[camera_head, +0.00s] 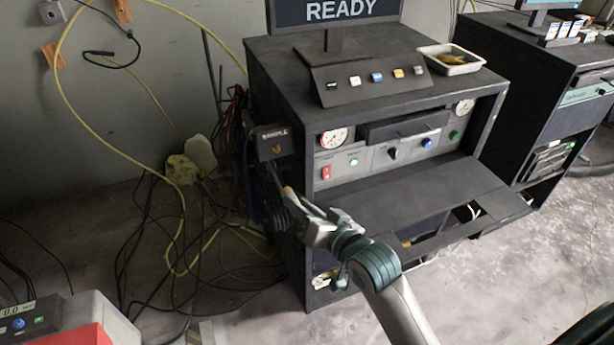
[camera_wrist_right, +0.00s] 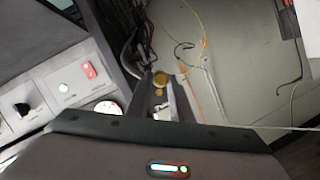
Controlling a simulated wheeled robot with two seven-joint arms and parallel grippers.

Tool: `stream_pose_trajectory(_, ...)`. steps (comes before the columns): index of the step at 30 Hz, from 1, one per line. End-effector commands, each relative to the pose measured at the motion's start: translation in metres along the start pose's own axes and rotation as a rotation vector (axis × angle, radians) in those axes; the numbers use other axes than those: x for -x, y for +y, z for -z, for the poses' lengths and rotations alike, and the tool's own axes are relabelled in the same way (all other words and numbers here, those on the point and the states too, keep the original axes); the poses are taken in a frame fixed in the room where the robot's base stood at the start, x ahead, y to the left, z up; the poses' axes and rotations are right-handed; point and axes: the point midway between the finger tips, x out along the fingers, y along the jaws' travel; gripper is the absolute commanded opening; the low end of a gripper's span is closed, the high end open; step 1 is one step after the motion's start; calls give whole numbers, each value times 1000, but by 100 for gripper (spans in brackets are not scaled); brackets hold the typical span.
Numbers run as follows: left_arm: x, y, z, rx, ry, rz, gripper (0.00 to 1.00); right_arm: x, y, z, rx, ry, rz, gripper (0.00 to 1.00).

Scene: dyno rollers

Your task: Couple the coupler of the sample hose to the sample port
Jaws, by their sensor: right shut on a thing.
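The sample port box (camera_head: 274,142), dark and labelled SAMPLE, sticks out from the left side of the black cabinet, with a small brass fitting (camera_head: 277,150) on its face. My right gripper (camera_head: 277,182) is below this box, beside the cabinet's front left edge, its fingers pointing up and left. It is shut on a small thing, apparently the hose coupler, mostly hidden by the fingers. In the right wrist view, a round brass part (camera_wrist_right: 161,79) shows at the fingertips; I cannot tell whether it is coupler or port. My left gripper is out of view.
The cabinet (camera_head: 340,65) carries a button panel (camera_head: 370,80) and a white tray (camera_head: 452,59). Its open shelf (camera_head: 410,195) juts out beside my right arm. Loose cables and a yellow hose (camera_head: 118,150) hang and lie at the left. A red and grey unit (camera_head: 75,322) stands at lower left.

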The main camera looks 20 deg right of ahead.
Motion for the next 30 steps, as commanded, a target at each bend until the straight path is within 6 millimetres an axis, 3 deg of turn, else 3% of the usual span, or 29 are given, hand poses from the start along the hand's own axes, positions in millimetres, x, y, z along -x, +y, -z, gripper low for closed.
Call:
stream_pose_trajectory(9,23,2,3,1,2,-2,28,-12,-8,27,-656,3,198,0)
stream_pose_trajectory(15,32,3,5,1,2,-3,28,-12,0,50,-910,31,261,0)
stream_pose_trajectory(30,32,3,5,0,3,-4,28,-12,5,56,-971,44,275,0)
